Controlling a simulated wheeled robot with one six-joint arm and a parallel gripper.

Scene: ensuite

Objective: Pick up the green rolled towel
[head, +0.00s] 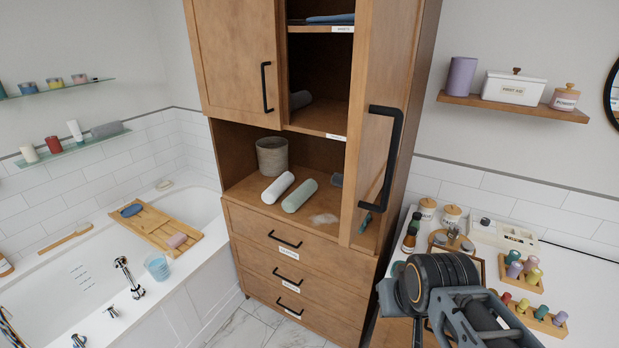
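The green rolled towel (299,195) is a pale green roll lying on the open middle shelf (240,190) of the wooden cabinet, near its front edge. A white rolled towel (278,188) lies close beside it on the left. Nothing covers the green roll in the head view. My arm shows at the lower right, in front of the counter and well apart from the towel. The fingers of my gripper cannot be made out.
A grey-brown bin (272,156) stands behind the rolls. A tall cabinet door (362,150) with a black handle (383,160) stands right of the shelf. The counter (470,225) at right is crowded with jars. A bathtub (80,270) with a wooden tray (155,228) is at left.

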